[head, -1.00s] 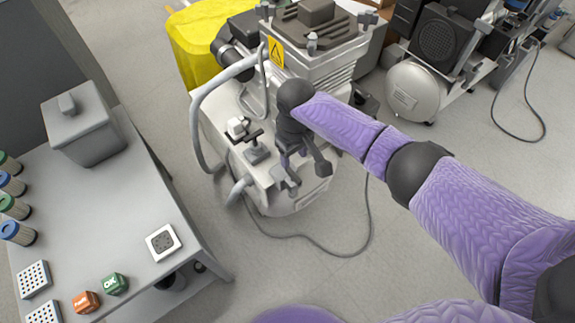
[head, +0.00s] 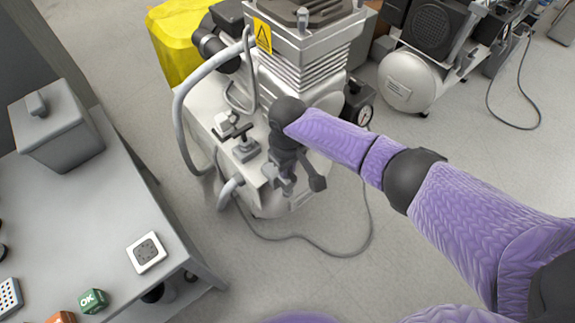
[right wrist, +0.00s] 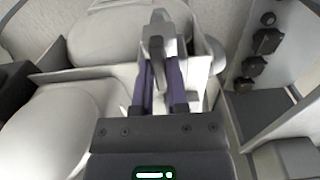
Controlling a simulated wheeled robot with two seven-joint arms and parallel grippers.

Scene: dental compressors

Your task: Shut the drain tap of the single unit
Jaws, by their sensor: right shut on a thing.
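The single unit is the near compressor (head: 318,70), with ribbed grey metal, a yellow warning label and a pale tank below. My right gripper (head: 298,188) points down at the front of its tank. In the right wrist view my right gripper (right wrist: 160,100) is shut on a grey lever-like part (right wrist: 156,45), which looks like the drain tap's handle. The gripper hides most of this part in the head view, and I cannot tell the tap's exact angle. My left gripper is not in view.
A black-handled fitting (head: 245,148) stands on the tank just left of my gripper. A grey hose (head: 180,110) loops at the left. A grey bench (head: 85,215) stands at left, and another compressor (head: 408,85) at back right.

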